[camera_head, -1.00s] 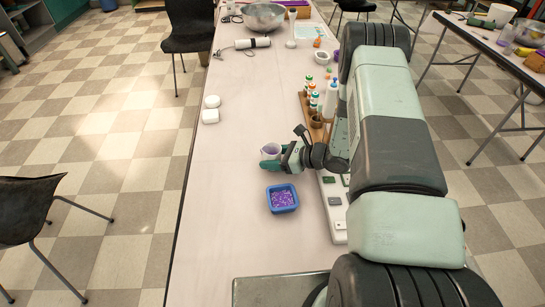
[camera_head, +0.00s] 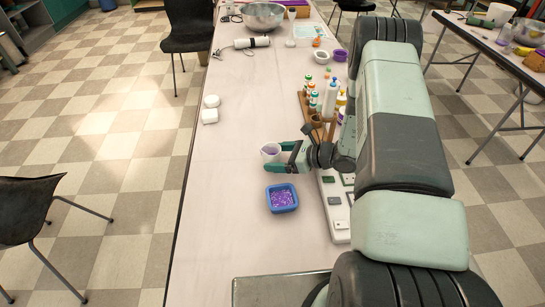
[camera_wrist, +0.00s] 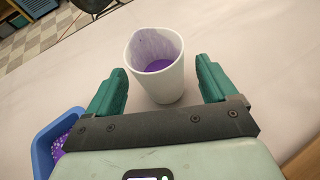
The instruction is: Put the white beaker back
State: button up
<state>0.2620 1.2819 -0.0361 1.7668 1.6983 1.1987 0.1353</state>
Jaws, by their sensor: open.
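The white beaker (camera_head: 270,153) stands upright on the table, behind the blue tray. In the wrist view the white beaker (camera_wrist: 157,68) has purple residue on its inner wall and purple at its bottom. My gripper (camera_head: 284,157) is open and comes from the right. In the wrist view my gripper (camera_wrist: 164,86) has one green finger on each side of the beaker's near part, with gaps between fingers and beaker.
A blue tray (camera_head: 270,199) of purple bits sits just in front of the beaker. A wooden rack (camera_head: 305,103) with several bottles and a white panel (camera_head: 341,222) stand to the right. White blocks (camera_head: 210,116) lie at the left edge. The table between is clear.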

jog(key=v, duration=0.9)
jog(key=shift+s+d+r, duration=0.1)
jog(key=shift+s+d, duration=0.05)
jog(key=shift+d, duration=0.2)
jog(key=s+a+r+n+g+h, duration=0.1)
jog(key=s+a+r+n+g, duration=0.1)
jog(key=r+n, duration=0.35)
jog(key=s+a+r+n+g+h, duration=0.1)
jog(key=s+a+r+n+g, duration=0.1)
jog(key=r, duration=0.7)
jog(key=s+a+r+n+g+h, duration=0.1)
jog(key=s+a+r+n+g, duration=0.2)
jog(key=r, duration=0.5)
jog(key=s+d+r+n+t+h, duration=0.3)
jog(key=s+r+n+t+h, duration=0.3)
jog(key=s+r+n+h, duration=0.3)
jog(key=s+r+n, duration=0.4)
jog(key=s+r, duration=0.2)
jog(key=s, duration=0.2)
jog(key=shift+s+r+t, duration=0.35)
jog(key=shift+r+t, duration=0.05)
